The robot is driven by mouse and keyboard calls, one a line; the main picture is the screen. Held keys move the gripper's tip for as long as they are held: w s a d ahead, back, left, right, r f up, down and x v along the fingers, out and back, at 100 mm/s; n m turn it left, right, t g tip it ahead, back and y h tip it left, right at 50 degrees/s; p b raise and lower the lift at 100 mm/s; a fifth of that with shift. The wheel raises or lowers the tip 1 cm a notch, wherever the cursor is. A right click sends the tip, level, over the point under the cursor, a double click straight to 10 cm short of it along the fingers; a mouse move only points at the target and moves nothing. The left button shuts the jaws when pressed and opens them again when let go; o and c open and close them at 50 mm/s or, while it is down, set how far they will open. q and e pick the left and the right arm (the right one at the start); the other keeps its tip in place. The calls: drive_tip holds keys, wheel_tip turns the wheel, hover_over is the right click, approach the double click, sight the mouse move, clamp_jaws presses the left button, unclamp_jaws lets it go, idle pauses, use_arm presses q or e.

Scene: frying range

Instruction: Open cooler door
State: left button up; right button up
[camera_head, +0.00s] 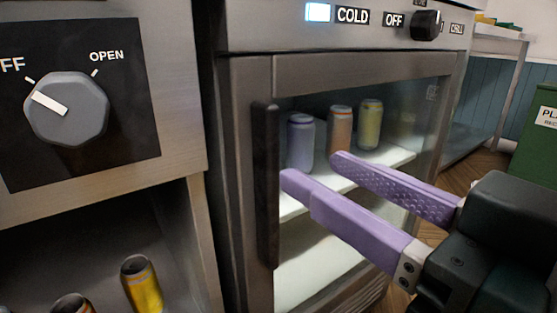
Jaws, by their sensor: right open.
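The cooler door (259,75) has a grey metal frame and a glass pane, and it looks shut. Its dark vertical handle (265,185) runs along the left side of the frame. Through the glass, a purple can (300,142), an orange can (340,128) and a yellow can (369,124) stand on a white shelf. My right gripper (308,166) comes in from the right with its two purple fingers spread, in front of the glass and just right of the handle. The fingers hold nothing. I cannot tell whether a fingertip touches the door. My left gripper is not in view.
At left stands a unit with a grey dial (66,108) and an open bay holding cans, one yellow (141,284). A green bin (538,150) and a shelf are at right.

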sight(275, 149)
drive_tip(key=b+x, duration=0.2)
drive_tip(key=x, duration=0.3)
drive_tip(key=shift+w+a+f, duration=0.1)
drive_tip(key=shift+w+a, duration=0.15)
drive_tip(key=shift+w, duration=0.05)
drive_tip(key=shift+w+a, duration=0.4)
drive_tip(key=shift+w, duration=0.2)
clamp_jaws()
idle(0.7)
